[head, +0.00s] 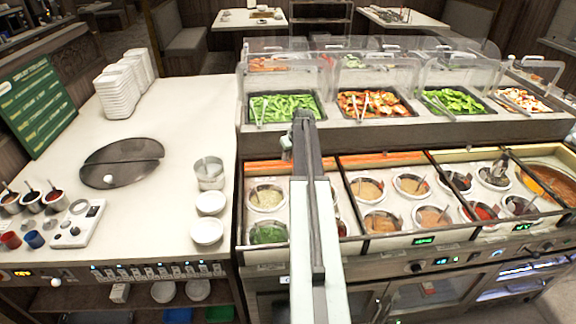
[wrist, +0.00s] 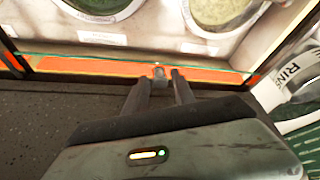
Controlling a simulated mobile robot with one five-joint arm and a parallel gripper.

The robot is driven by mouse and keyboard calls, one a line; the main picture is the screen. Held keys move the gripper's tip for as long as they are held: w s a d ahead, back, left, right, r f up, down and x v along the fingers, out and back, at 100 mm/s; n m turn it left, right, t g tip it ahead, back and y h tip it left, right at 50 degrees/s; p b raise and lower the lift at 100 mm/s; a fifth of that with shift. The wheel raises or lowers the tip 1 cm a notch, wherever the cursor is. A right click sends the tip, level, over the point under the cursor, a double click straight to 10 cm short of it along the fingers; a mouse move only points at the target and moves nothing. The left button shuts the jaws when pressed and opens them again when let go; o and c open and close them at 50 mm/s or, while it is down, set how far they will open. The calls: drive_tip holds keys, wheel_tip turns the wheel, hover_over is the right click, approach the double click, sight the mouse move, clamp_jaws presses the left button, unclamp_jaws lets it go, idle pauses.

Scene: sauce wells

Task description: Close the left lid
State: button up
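The left lid looks like a clear glass sheet over the left section of sauce wells; its greenish edge (wrist: 90,52) shows in the wrist view, in front of an orange strip (wrist: 90,67). A small grey knob (wrist: 158,72) sits at this edge. My gripper (wrist: 160,80) has its two dark fingers apart, with the knob between or just beyond the tips; I cannot tell if they touch. In the head view, my arm crosses the left section and hides the gripper. The left section's frame (head: 243,215) shows there, but how far its lid is open is unclear.
A pot (wrist: 290,85) lettered "RINS" stands close at the right of the wrist view. A pale well (head: 266,196) and a green well (head: 268,233) lie left of my arm. Salad trays (head: 284,108) under clear guards stand behind. A dark split disc (head: 121,163) lies on the left counter.

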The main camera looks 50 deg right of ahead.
drive_tip(key=shift+c, duration=0.3)
clamp_jaws()
idle(1.1)
